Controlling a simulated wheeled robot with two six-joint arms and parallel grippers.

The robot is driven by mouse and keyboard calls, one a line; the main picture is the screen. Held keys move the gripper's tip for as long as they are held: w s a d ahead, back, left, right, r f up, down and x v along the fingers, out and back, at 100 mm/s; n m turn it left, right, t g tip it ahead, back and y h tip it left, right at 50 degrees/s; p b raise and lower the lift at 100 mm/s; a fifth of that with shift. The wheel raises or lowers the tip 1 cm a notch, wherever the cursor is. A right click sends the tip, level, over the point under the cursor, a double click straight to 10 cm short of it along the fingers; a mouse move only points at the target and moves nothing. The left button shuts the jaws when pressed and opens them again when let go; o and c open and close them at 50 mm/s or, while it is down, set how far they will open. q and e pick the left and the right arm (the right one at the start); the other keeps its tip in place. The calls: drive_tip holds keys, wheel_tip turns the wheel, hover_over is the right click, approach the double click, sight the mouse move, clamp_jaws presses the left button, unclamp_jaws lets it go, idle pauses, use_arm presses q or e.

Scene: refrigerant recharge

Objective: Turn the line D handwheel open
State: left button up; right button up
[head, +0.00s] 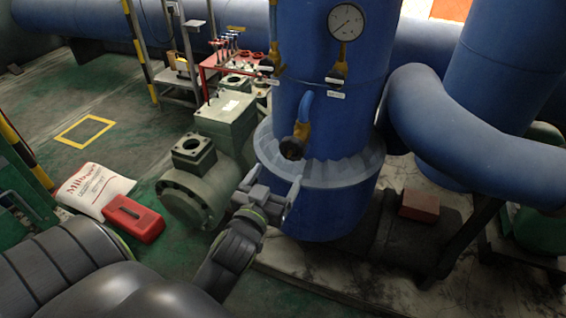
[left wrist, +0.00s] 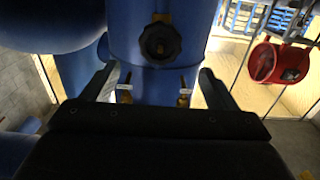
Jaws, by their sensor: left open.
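A dark round handwheel (head: 291,148) on a brass valve hangs from a short bent blue pipe on the front of the large blue column (head: 330,210). I cannot read any label marking it as line D. My left gripper (head: 273,181) is just below and slightly left of the handwheel, with its fingers spread and nothing between them. In the left wrist view the handwheel (left wrist: 160,43) faces the camera, centred between the open fingers (left wrist: 157,74) and beyond their tips. They appear apart from it. My right gripper is not in view.
Two small brass valves (head: 338,72) with white tags sit higher on the column, below a round gauge (head: 346,22). Grey-green machinery (head: 190,185) stands left of the column. A red case (head: 133,218) and white sack (head: 95,188) lie on the floor. A thick blue pipe (head: 440,125) curves at right.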

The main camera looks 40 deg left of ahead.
sight(291, 152)
use_arm(q)
drive_tip(key=b+x, duration=0.2)
drive_tip(key=x, duration=0.6)
drive_tip(key=shift+f, duration=0.1)
drive_tip(key=shift+w+a, duration=0.1)
drive_tip(key=shift+w, duration=0.15)
drive_tip(key=shift+c, duration=1.8)
drive_tip(key=c, duration=0.6)
drive_tip(key=n, duration=0.3)
drive_tip(key=shift+n+b, duration=0.35)
drive_tip(key=shift+n, duration=0.05)
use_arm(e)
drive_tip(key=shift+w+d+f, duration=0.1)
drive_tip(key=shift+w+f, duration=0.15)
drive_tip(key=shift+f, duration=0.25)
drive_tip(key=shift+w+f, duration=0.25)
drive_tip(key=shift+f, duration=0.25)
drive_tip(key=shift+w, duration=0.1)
use_arm(q)
drive_tip(key=shift+n, duration=0.3)
